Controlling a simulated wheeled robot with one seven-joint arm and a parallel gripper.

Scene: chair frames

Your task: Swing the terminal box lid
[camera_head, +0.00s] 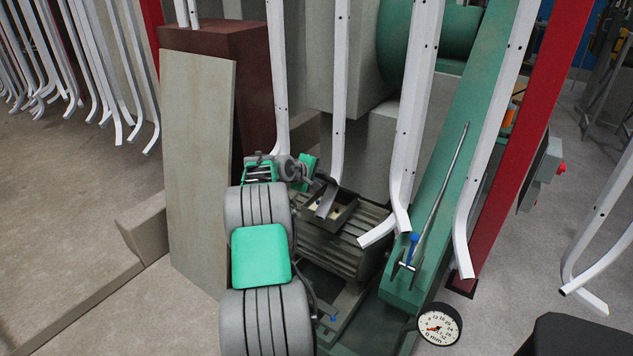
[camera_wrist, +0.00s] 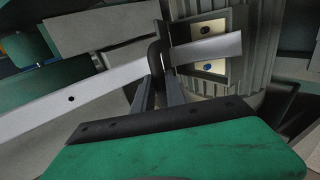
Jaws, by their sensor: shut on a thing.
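The terminal box (camera_head: 346,214) sits on top of the ribbed grey motor (camera_head: 345,245) and stands open, its pale inside showing. In the wrist view, the open terminal box (camera_wrist: 228,72) is just right of my fingers, with a dark and a blue round spot inside. My gripper (camera_head: 322,181) is at the box's left side. In the wrist view my gripper (camera_wrist: 158,80) is shut on a dark, narrow upright piece, which looks like the terminal box lid (camera_wrist: 155,56) seen nearly edge-on. Most of the lid's face is hidden.
A white chair frame leg (camera_head: 339,100) hangs down in front of the box and crosses its opening; it also shows in the wrist view (camera_wrist: 75,98). More white legs (camera_head: 412,130) hang to the right. A tan board (camera_head: 197,170) stands left of my arm. A dial gauge (camera_head: 439,324) is lower right.

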